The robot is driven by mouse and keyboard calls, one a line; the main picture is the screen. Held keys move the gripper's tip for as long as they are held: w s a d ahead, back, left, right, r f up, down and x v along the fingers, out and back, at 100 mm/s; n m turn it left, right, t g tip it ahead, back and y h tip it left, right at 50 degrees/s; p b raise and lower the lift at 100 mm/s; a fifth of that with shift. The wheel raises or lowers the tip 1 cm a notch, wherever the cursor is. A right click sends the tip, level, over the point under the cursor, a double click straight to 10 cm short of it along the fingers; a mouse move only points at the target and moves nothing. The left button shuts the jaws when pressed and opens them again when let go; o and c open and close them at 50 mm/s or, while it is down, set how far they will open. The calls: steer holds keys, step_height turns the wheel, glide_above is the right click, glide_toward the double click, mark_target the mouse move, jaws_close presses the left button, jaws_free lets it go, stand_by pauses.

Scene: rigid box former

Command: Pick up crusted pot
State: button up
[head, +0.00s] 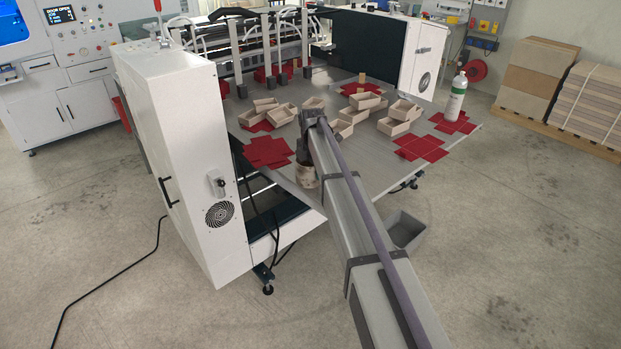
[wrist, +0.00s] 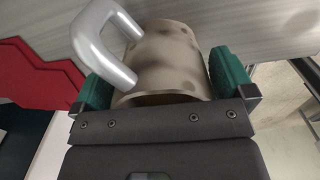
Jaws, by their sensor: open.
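The crusted pot (wrist: 165,60) is a beige, brown-stained cylinder with a thick silver handle (wrist: 100,42) on its left side in the wrist view. My gripper (wrist: 162,84) is open, with one green finger pad on each side of the pot. A narrow gap seems to show at the right pad; contact at the left pad is unclear. In the head view the pot (head: 306,178) stands near the front edge of the grey table, below the end of my arm, which partly hides it.
The grey table (head: 350,185) holds red flat box blanks (head: 420,148), several open beige trays (head: 400,118) and a white bottle (head: 456,98). A white machine cabinet (head: 185,150) stands close on the left. A grey bin (head: 408,232) sits below the table's front edge.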

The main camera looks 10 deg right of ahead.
steer(key=shift+r, duration=0.15)
steer(key=c, duration=1.1)
steer(key=shift+r, duration=0.1)
step_height(320, 180, up, 10)
steer(key=p, duration=1)
